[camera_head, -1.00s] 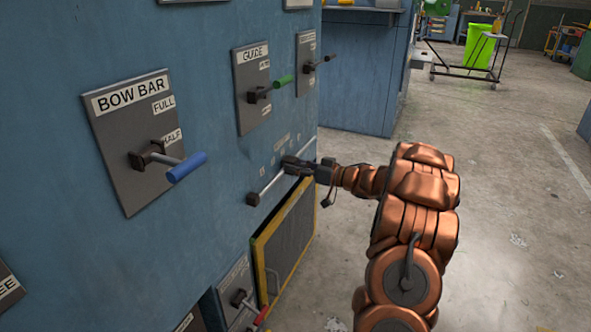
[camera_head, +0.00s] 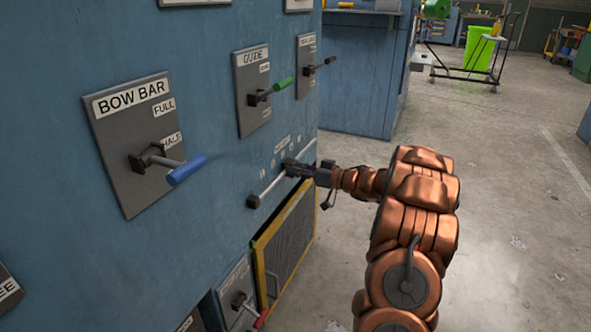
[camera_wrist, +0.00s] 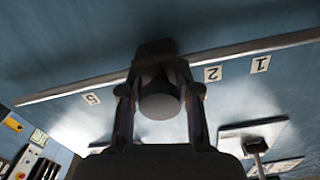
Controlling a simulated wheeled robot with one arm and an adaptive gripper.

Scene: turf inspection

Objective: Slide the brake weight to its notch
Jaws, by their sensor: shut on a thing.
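The brake weight (camera_wrist: 161,104) is a dark block with a rounded grey knob, on a straight metal rail (camera_head: 265,188) along the blue machine wall. My gripper (camera_head: 295,167) is shut on it at the rail's far half in the head view. In the wrist view my gripper (camera_wrist: 160,100) has a finger on each side of the knob. Number tags line the rail there: tag 5 (camera_wrist: 92,98) is left of the weight, tag 2 (camera_wrist: 213,74) just right of it, and tag 1 (camera_wrist: 260,64) farther right. The wall directly behind the weight is hidden by my gripper.
Above the rail are the GUIDE lever (camera_head: 283,84) and the BOW BAR lever (camera_head: 186,170). Below it is a yellow-framed panel (camera_head: 285,245), with a red-handled lever (camera_head: 261,318) lower left. The floor (camera_head: 510,220) to the right is open.

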